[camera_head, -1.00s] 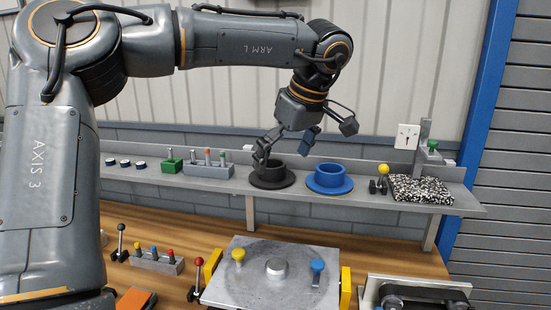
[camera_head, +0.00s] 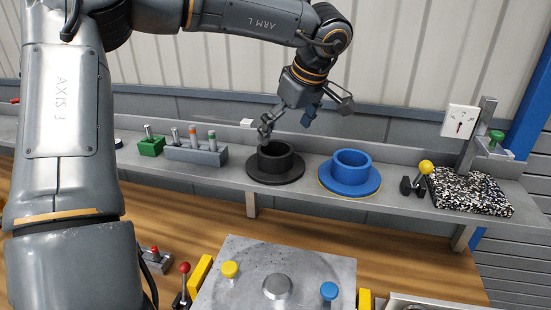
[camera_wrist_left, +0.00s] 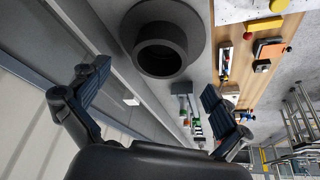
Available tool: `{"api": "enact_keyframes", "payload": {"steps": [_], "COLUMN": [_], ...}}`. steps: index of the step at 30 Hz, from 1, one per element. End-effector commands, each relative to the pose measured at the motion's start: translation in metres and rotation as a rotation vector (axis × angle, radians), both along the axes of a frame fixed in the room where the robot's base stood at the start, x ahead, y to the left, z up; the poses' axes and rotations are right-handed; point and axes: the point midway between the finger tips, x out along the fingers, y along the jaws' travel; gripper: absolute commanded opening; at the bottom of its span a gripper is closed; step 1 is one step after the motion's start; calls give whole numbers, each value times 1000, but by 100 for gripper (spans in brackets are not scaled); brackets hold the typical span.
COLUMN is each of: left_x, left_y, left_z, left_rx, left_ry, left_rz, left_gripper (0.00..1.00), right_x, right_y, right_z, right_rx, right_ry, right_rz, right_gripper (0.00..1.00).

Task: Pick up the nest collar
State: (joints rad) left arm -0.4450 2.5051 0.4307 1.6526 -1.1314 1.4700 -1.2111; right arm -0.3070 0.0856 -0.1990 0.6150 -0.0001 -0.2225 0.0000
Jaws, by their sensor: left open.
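A black flanged collar (camera_head: 275,165) sits flat on the grey shelf, and it also shows at the top of the left wrist view (camera_wrist_left: 165,28). A similar blue collar (camera_head: 350,174) sits just to its right. I cannot tell by name which is the nest collar. My left gripper (camera_head: 302,117) is open and empty, its fingers spread above and slightly behind the black collar, apart from it. In the left wrist view the two fingers (camera_wrist_left: 153,88) are wide apart with the collar beyond them. My right gripper is not in view.
On the shelf (camera_head: 225,178), a green block (camera_head: 150,147) and a grey peg holder (camera_head: 195,154) stand left. A yellow-knobbed lever (camera_head: 424,170) and speckled pad (camera_head: 468,192) stand right. A metal plate (camera_head: 310,262) with knobs lies on the wooden bench below.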

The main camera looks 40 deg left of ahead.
Motion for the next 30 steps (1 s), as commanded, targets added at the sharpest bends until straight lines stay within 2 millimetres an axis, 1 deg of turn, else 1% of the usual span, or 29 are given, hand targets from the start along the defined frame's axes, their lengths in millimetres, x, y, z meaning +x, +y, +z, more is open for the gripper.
{"api": "enact_keyframes", "payload": {"steps": [1,3,7,10,13,15,18,21,26,29,30], "left_x": [-1,0,0,-1,-2,-1,-1,-1,0,0,0], "left_y": [3,6,9,14,22,26,30,31,30,31,30], "left_z": [-6,-12,-19,-27,-40,-51,-60,-64,-65,-64,-64], "left_rx": [-1,-1,-1,-1,-3,-1,-1,-1,0,0,0], "left_ry": [5,2,3,6,7,6,3,3,2,1,1], "left_rz": [1,0,0,0,2,0,1,1,1,0,0], "left_gripper": [100,100,100,100,100,100,100,100,100,82,73], "right_x": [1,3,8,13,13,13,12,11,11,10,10], "right_y": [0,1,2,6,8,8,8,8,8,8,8], "right_z": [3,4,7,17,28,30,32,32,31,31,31], "right_rx": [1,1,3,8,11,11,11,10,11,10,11], "right_ry": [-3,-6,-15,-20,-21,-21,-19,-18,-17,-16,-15], "right_rz": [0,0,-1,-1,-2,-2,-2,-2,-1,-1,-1], "right_gripper": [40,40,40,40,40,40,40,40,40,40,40]}}
